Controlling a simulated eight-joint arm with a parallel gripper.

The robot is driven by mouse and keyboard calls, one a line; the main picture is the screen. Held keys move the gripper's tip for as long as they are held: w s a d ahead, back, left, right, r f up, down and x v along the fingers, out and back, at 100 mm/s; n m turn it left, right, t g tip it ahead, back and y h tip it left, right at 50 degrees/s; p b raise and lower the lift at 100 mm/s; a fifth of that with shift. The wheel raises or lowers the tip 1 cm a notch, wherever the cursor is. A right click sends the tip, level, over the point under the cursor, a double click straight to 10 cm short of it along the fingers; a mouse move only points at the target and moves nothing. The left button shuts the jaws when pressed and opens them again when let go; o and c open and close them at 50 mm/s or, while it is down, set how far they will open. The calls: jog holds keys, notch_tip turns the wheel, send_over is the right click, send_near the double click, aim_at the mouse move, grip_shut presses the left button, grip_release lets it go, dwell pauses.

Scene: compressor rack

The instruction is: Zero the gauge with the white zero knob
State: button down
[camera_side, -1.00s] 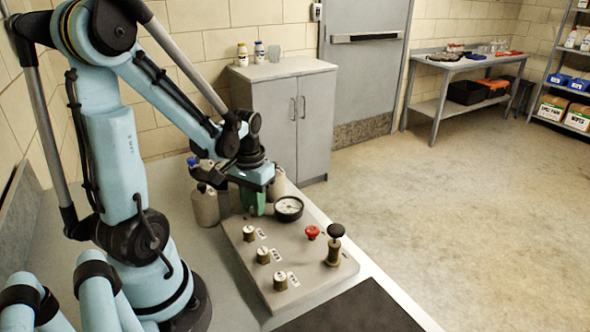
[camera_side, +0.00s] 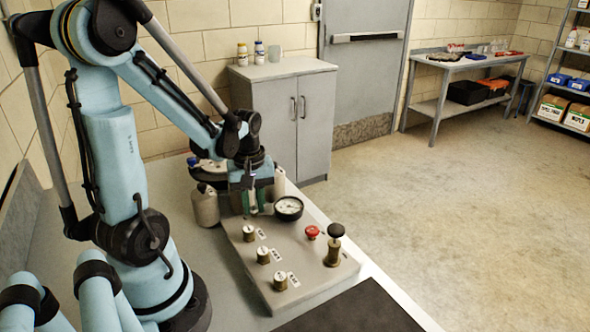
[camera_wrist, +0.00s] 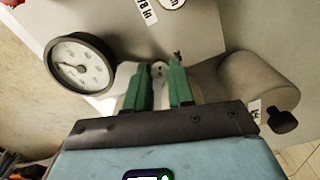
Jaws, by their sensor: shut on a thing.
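The gauge (camera_side: 289,206) is a round black-rimmed dial with a white face at the far end of the grey panel (camera_side: 262,228). In the wrist view the gauge (camera_wrist: 82,63) is left of my gripper, and its needle reading is too small to make out surely. My gripper (camera_wrist: 159,68) points down at the panel beside the gauge, with its two green fingers a small gap apart. A pale bit of the white zero knob (camera_wrist: 158,68) shows between the fingertips; the fingers hide most of it. In the side view my gripper (camera_side: 252,211) is just left of the gauge.
A beige bottle (camera_side: 205,205) stands left of my gripper. A dark mat (camera_side: 355,310) lies in front.

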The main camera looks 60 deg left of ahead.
aim_at(254, 208)
jog(key=shift+n, duration=0.4)
jog(key=c, duration=1.2)
grip_release()
jog(key=shift+c, duration=0.2)
notch_tip(254, 208, up, 12)
jog(key=w+d+m+t, duration=0.2)
jog(key=d+m+t, duration=0.1)
jog(key=d+m, duration=0.4)
jog(key=w+d+f+m+t, duration=0.1)
jog(key=w+d+m+t, duration=0.2)
jog(key=d+m, duration=0.5)
jog(key=shift+d+m+t, duration=0.2)
jog(key=shift+m+t, duration=0.2)
jog(key=shift+t, duration=0.2)
